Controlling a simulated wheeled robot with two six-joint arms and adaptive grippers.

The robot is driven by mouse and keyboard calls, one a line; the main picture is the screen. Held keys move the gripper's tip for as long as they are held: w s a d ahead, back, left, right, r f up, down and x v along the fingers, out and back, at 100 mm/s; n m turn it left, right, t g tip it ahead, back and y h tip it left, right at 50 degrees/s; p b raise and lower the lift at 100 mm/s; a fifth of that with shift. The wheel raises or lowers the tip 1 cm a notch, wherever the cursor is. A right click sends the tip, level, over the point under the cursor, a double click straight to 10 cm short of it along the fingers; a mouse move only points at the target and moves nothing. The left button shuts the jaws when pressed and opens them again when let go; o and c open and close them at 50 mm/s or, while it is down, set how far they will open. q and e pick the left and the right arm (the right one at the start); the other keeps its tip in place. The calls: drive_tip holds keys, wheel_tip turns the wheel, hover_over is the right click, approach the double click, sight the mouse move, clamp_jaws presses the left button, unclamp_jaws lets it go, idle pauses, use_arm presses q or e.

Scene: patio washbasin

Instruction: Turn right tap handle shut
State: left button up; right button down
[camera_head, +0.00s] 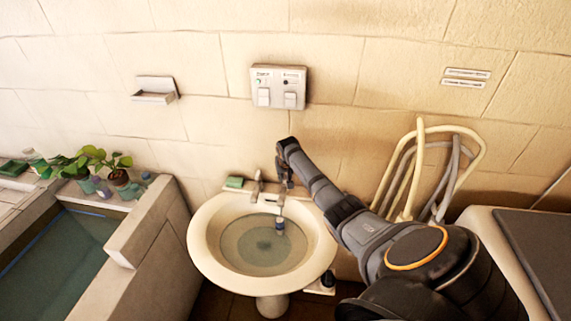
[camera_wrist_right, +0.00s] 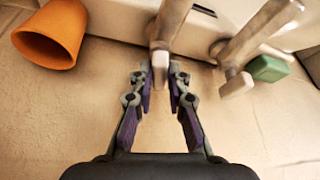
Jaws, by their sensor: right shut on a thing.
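The white washbasin (camera_head: 207,261) holds water and stands against the wall. The left tap (camera_head: 257,186) rises at its back rim and has nothing touching it; it also shows in the right wrist view (camera_wrist_right: 250,40). My right gripper (camera_head: 284,183) reaches down to the right tap at the back rim, which it largely hides in the head view. In the wrist view my right gripper (camera_wrist_right: 160,76) has its fingertips on both sides of the pale right tap handle (camera_wrist_right: 160,66) and is shut on it. My left gripper is not in view.
A green soap block (camera_head: 234,183) sits on the rim beside the left tap. An orange pot (camera_wrist_right: 52,32) shows in the wrist view. Hoses (camera_head: 420,170) hang on the wall at right. A stone trough (camera_head: 148,222) with potted plants stands at left.

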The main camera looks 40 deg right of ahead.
drive_tip(key=shift+w+a+r+m+g+h, duration=0.15)
drive_tip(key=shift+m+h, duration=0.1)
drive_tip(key=shift+m, duration=0.5)
drive_tip(key=shift+d+f+m+g+h, duration=0.15)
drive_tip(key=shift+m+h, duration=0.1)
drive_tip(key=shift+m, duration=0.5)
drive_tip(key=shift+a+r, duration=0.1)
drive_tip(key=c, duration=1.3)
unclamp_jaws()
drive_tip(key=v, duration=1.2)
drive_tip(key=shift+w, duration=0.1)
